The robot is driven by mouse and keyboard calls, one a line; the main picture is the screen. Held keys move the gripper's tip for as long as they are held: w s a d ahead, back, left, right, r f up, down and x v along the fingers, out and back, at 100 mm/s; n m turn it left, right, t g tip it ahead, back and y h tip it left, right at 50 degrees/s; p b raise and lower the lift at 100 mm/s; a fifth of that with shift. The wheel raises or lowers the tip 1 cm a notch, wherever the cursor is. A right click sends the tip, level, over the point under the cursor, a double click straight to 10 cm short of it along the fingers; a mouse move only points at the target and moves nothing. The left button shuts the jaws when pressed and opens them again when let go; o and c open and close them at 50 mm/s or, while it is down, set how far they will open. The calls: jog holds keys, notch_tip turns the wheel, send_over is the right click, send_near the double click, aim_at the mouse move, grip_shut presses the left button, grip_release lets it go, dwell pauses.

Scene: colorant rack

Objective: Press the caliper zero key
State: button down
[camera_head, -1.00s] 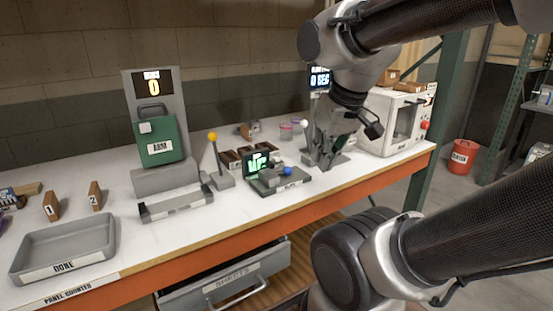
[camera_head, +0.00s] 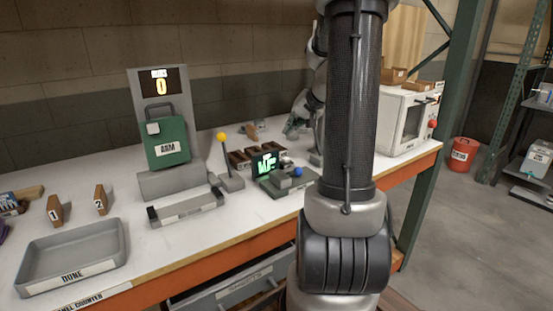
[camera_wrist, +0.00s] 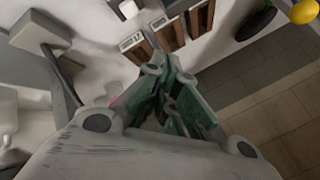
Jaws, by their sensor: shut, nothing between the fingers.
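The caliper station is a small dark base (camera_head: 290,182) with a lit green display (camera_head: 266,163), a grey block and a blue knob (camera_head: 298,171). It stands on the white counter left of my arm. I cannot make out which part is the zero key. My gripper (camera_head: 297,124) is behind the station toward the wall, above the counter and apart from it, partly hidden by my arm. In the wrist view my gripper (camera_wrist: 166,84) has its green-padded fingers together with nothing between them. The station is not clearly visible in the wrist view.
A wooden slotted rack (camera_head: 240,158) stands behind the station and shows in the wrist view (camera_wrist: 168,36). A yellow-ball lever (camera_head: 222,137) and a green ABM unit (camera_head: 168,142) stand left. A white machine (camera_head: 405,118) is right. The counter front has free room.

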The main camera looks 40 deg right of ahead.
aim_at(286, 160)
jog(key=shift+w+d+r+n+t+h, duration=0.2)
jog(key=shift+w+r+n, duration=0.1)
jog(key=shift+w, duration=0.1)
jog(key=shift+w+d+r+n+t+h, duration=0.15)
jog(key=shift+w+r+n, duration=0.1)
jog(key=shift+w, duration=0.15)
jog(key=shift+f, duration=4.45)
jog(key=shift+f, duration=0.4)
jog(key=shift+f, duration=0.5)
jog(key=shift+r, duration=0.95)
